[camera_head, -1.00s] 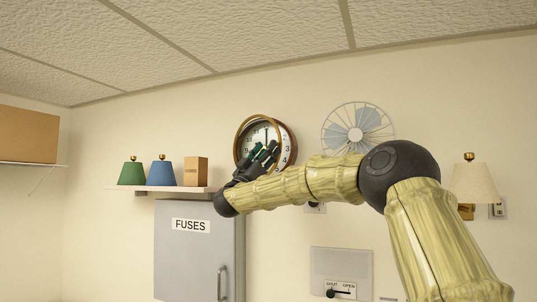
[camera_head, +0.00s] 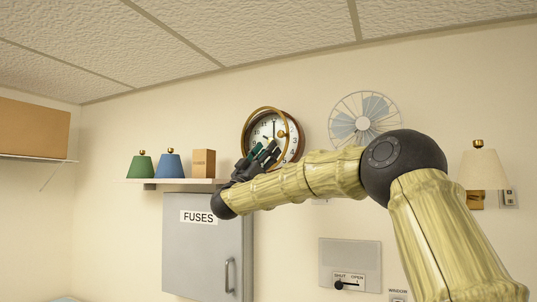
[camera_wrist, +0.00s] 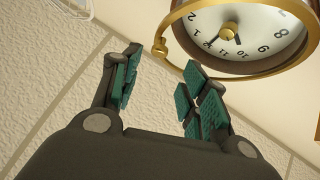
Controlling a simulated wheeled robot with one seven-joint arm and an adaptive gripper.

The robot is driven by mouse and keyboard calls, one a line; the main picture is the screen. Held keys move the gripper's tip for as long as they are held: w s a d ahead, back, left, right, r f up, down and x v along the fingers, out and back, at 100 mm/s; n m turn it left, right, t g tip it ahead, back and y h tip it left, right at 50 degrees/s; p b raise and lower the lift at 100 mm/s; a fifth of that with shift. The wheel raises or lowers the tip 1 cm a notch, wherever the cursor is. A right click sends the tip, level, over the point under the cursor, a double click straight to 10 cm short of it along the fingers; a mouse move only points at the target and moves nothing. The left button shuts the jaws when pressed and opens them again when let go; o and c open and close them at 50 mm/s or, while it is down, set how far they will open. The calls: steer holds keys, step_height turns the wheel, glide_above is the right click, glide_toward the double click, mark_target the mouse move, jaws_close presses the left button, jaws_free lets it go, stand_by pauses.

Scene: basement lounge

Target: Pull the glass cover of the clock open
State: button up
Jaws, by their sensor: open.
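The round wall clock (camera_head: 292,148) has a white dial and a dark brown case. Its brass-rimmed glass cover (camera_head: 246,128) stands partly ajar, with the rim offset to the left of the case. In the wrist view the dial (camera_wrist: 270,45) appears upside down at the top right, with the brass rim (camera_wrist: 185,12) around it and a small brass fitting (camera_wrist: 160,46) on the rim's left. My gripper (camera_head: 264,153) is in front of the clock's lower left part. In the wrist view my gripper (camera_wrist: 160,85) is open and empty, its teal-padded fingers below the rim; contact cannot be told.
A shelf (camera_head: 135,181) at left holds a green lampshade (camera_head: 141,168), a blue lampshade (camera_head: 170,166) and a brown box (camera_head: 203,163). A grey fuse cabinet (camera_head: 200,250) is below. A wall fan (camera_head: 365,122) is right of the clock. Wall above the clock is clear.

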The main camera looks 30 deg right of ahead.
steer(key=shift+b+v, duration=1.6)
steer(key=shift+v, duration=0.75)
steer(key=shift+f, duration=0.1)
